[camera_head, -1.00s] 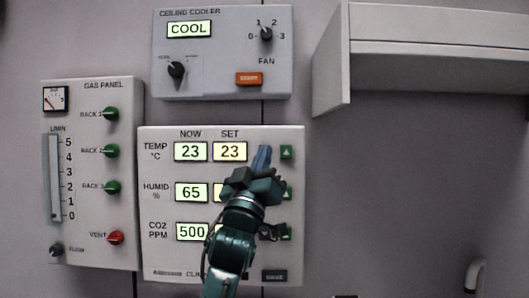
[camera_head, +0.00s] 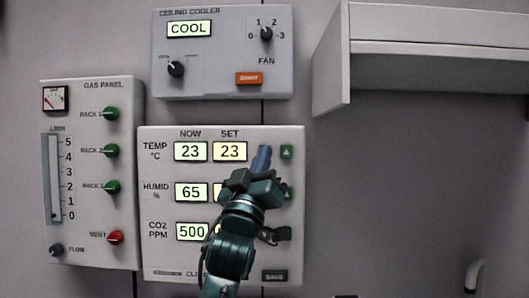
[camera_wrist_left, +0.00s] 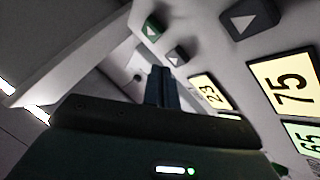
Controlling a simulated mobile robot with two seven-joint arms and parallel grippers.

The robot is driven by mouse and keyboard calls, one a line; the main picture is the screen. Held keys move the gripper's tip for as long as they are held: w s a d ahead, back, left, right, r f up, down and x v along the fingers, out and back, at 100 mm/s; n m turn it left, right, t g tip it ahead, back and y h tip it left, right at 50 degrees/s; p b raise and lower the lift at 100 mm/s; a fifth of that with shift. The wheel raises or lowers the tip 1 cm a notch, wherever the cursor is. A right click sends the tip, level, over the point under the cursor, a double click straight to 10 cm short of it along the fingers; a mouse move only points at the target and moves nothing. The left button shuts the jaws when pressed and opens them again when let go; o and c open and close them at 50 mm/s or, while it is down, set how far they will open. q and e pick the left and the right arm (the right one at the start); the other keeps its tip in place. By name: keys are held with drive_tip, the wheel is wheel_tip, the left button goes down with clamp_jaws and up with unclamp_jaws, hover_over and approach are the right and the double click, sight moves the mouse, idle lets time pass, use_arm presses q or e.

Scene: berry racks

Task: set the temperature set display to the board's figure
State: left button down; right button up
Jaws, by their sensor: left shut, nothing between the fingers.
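The temperature set display (camera_head: 230,151) on the climate panel reads 23, and the temperature now display (camera_head: 190,151) beside it also reads 23. The set display also shows in the left wrist view (camera_wrist_left: 210,92). The green temperature up button (camera_head: 287,152) is in clear view. My left gripper (camera_head: 263,152) is shut and empty, its fingertips between the set display and the green button, covering the spot there. In the left wrist view the fingertips (camera_wrist_left: 161,72) are close to a grey arrow button (camera_wrist_left: 178,55); I cannot tell whether they touch. My right gripper is out of view.
Humidity now reads 65 (camera_head: 190,192) and CO2 now 500 (camera_head: 191,231); my arm covers much of their set displays. The humidity set display (camera_wrist_left: 287,83) reads 75. A gas panel (camera_head: 90,255) is left, a ceiling cooler panel (camera_head: 215,60) above, a shelf (camera_head: 430,70) upper right.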

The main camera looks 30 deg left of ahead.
use_arm(q)
drive_tip(key=shift+s+d, duration=0.45)
drive_tip(key=shift+s, duration=0.25)
drive_tip(key=shift+s+d, duration=0.4)
drive_tip(key=shift+s, duration=0.35)
drive_tip(key=shift+s+d, duration=0.45)
drive_tip(key=shift+s, duration=0.25)
idle(1.0)
